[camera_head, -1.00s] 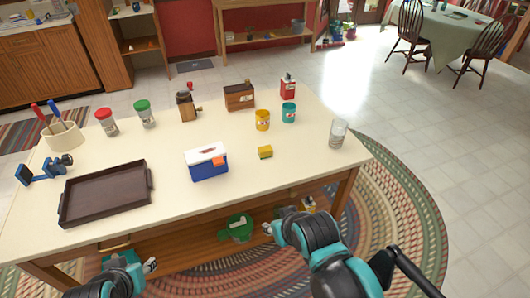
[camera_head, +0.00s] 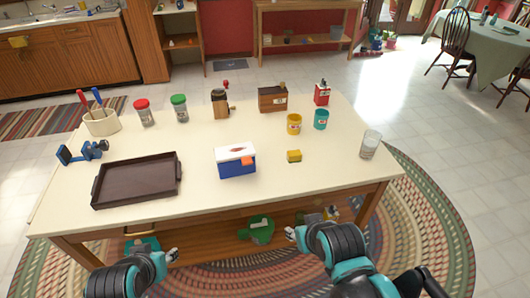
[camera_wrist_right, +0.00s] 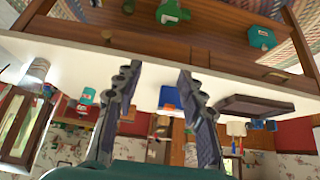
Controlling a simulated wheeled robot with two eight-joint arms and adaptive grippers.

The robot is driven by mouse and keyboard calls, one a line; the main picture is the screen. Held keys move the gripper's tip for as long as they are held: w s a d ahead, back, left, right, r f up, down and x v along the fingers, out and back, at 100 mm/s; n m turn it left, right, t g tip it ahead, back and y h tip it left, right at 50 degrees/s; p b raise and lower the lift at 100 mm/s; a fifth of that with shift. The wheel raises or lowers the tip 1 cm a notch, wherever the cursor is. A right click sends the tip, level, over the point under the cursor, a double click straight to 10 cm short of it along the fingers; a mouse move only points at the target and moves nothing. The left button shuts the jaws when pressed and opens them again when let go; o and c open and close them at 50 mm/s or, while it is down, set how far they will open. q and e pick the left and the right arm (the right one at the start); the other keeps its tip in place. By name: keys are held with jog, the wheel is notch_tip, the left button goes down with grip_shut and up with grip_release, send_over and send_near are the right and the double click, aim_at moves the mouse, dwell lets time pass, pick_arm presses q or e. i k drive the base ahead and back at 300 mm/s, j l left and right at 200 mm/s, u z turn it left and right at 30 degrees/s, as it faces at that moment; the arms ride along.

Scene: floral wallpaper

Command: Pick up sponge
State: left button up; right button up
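My right gripper (camera_head: 291,233) is in front of the table, below the top's height in the picture, apart from the sponge. In the right wrist view its two fingers (camera_wrist_right: 157,70) are spread with nothing between them. I cannot make out the sponge clearly there. My left gripper (camera_head: 173,257) is in front of the table's lower left part; it is too small to tell whether it is open.
A blue and white tissue box (camera_head: 236,166) and dark tray (camera_head: 136,181) stand left of the sponge. A yellow mug (camera_head: 294,124), teal mug (camera_head: 321,119) and glass (camera_head: 370,145) stand behind and right. A green watering can (camera_head: 258,230) sits on the lower shelf.

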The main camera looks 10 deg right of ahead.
aim_at(293, 157)
jog(key=i+l, duration=0.25)
jog(key=i, duration=0.2)
jog(key=i+l+u, duration=0.1)
jog(key=i, duration=0.35)
jog(key=l, duration=0.1)
